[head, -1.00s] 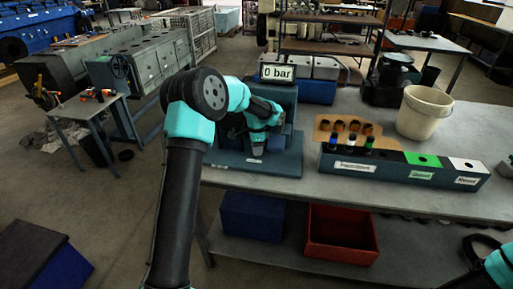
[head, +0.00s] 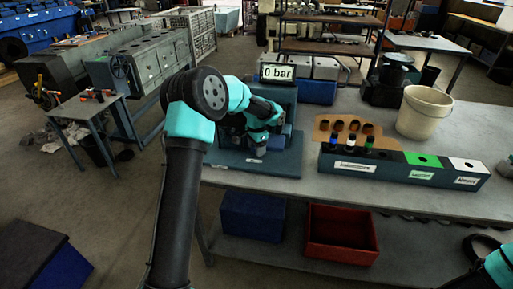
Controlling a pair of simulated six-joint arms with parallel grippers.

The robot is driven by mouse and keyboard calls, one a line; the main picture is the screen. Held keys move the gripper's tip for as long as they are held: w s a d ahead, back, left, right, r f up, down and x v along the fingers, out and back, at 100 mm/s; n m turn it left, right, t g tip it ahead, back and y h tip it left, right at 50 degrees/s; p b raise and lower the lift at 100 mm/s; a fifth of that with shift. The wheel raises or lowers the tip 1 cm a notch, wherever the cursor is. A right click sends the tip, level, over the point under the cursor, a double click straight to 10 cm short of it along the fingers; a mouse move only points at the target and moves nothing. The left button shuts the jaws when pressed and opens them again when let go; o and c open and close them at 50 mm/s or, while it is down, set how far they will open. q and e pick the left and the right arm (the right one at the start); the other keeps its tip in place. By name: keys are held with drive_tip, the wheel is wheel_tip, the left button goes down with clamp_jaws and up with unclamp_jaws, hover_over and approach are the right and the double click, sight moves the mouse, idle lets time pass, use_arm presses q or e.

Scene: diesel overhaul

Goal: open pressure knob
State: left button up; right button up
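A blue test stand (head: 240,163) stands on the bench, with a display (head: 277,72) on top reading 0 bar. My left arm reaches in front of the stand, and its wrist (head: 262,110) covers much of it. The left gripper's fingers are hidden behind the wrist, close to the stand. I cannot make out the pressure knob; it seems to be hidden by my arm. My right arm shows only at the lower right corner, where a dark part of its gripper (head: 484,246) is cut by the frame edge.
A blue rack (head: 400,172) with labelled sections and several injectors stands right of the stand, before a tan holder (head: 324,124). A white bucket (head: 424,112) stands behind the rack. Blue (head: 252,216) and red (head: 342,234) crates sit on the lower shelf.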

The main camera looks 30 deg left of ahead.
use_arm(q)
drive_tip(key=shift+o, duration=0.8)
drive_tip(key=shift+r, duration=0.1)
wheel_tip(320, 180, up, 17)
idle(0.4)
drive_tip(key=n, duration=0.9)
drive_tip(key=shift+r, duration=0.1)
wheel_tip(320, 180, down, 18)
drive_tip(key=shift+r, duration=0.25)
idle(0.4)
